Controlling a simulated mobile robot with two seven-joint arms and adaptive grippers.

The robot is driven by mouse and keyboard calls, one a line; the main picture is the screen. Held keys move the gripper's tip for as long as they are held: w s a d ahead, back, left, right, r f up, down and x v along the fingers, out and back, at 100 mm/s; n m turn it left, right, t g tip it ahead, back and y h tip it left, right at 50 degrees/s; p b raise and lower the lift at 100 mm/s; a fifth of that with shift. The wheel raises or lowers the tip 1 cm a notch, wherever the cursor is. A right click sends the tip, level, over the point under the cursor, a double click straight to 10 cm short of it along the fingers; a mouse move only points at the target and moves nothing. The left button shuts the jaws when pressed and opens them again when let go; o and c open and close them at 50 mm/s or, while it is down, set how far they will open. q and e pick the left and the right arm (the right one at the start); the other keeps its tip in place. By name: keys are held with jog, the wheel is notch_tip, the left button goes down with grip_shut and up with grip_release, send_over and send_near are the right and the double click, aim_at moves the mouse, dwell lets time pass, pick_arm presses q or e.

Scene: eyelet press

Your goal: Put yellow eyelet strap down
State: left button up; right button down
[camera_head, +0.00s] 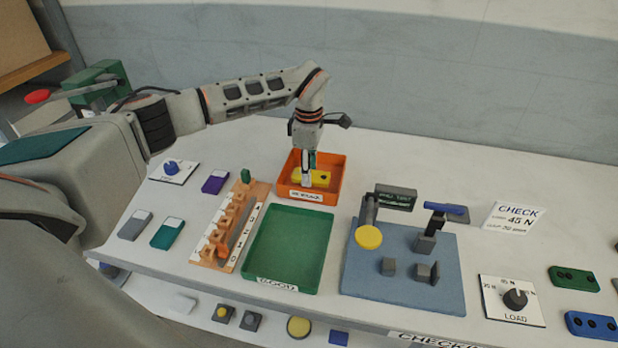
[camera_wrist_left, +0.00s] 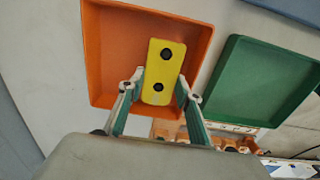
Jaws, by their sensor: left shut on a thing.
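The yellow eyelet strap (camera_head: 319,178) is a flat rounded bar with two dark holes. In the left wrist view the strap (camera_wrist_left: 163,72) shows between the fingers of my left gripper (camera_wrist_left: 160,92), which is shut on its sides. In the head view my left gripper (camera_head: 308,176) points down into the orange tray (camera_head: 334,196), with the strap inside the tray's outline. The orange tray (camera_wrist_left: 98,55) also fills the middle of the wrist view. I cannot tell whether the strap touches the tray floor. My right gripper is not in view.
An empty green tray (camera_head: 288,245) stands in front of the orange one. A wooden rack with orange pieces (camera_head: 228,230) is to its left. A blue board with a test fixture (camera_head: 400,278) stands to the right. Green and blue straps (camera_head: 574,279) lie far right.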

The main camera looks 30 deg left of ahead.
pick_arm(q)
jog(key=shift+f, duration=1.4)
jog(key=shift+f, duration=0.2)
jog(key=o, duration=0.8)
notch_tip(320, 180, up, 12)
jog(key=shift+r+b, duration=0.2)
jog(key=shift+b, duration=0.1)
jog(key=shift+s, duration=0.1)
